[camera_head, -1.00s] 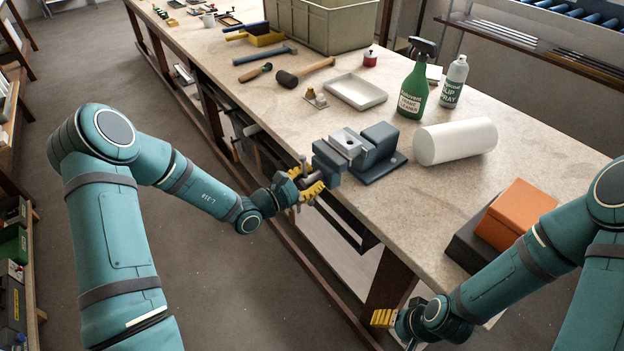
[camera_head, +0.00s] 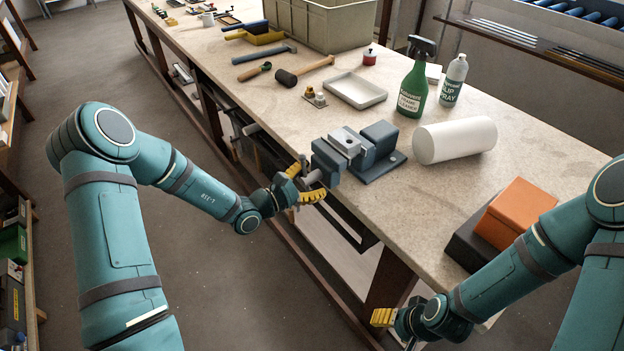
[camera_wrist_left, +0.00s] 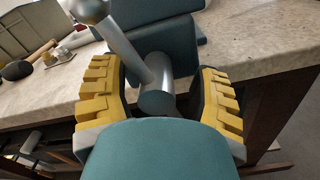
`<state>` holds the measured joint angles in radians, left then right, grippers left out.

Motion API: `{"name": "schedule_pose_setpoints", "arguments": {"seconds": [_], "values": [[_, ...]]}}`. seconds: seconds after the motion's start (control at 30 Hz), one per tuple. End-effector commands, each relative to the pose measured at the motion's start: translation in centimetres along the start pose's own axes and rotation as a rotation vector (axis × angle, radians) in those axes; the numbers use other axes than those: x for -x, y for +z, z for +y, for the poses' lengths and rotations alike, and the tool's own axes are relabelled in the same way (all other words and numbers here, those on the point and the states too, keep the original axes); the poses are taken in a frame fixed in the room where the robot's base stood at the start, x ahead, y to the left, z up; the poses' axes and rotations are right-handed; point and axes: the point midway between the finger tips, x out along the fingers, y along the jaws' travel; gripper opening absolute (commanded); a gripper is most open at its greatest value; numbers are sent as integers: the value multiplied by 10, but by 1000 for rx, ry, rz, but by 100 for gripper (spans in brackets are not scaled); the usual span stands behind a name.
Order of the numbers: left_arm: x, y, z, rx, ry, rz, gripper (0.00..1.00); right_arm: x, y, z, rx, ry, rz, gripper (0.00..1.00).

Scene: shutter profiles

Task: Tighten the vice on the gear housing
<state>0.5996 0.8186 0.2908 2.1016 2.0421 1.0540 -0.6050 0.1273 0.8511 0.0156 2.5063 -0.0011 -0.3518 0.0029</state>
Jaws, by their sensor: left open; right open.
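The blue-grey vice (camera_head: 383,150) is at the near edge of the bench. A light grey block with a hole, which looks like the gear housing (camera_head: 347,139), sits between its jaws. My left gripper (camera_head: 309,183) is open at the vice's screw end. In the left wrist view, its yellow fingers stand on both sides of the round screw end (camera_wrist_left: 156,98) and the handle bar (camera_wrist_left: 122,50), with gaps visible. The bar slants up to the left to a ball end. My right gripper (camera_head: 383,317) is open and empty, low in front of the bench.
An orange box (camera_head: 518,212) stands on a dark one at the right. Mallet (camera_head: 305,72) and hammer lie farther back. Bench between vice and boxes is clear.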

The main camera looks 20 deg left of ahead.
Motion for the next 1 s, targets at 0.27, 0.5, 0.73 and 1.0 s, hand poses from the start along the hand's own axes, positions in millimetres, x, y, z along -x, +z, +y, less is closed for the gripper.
{"name": "schedule_pose_setpoints", "arguments": {"seconds": [0.27, 0.5, 0.73, 1.0], "values": [[35, -1, 1, 0, 3, 4, 62, 0, 0, 0, 0, 0, 0, 62], [84, -1, 0, 1, 2, 4, 62, 0, 0, 0, 0, 0, 0, 62], [114, 0, -1, 0, -1, 3, 62, 0, 0, 0, 0, 0, 0, 62], [120, 0, -1, 1, -2, 1, 62, 0, 0, 0, 0, 0, 0, 62]]}}
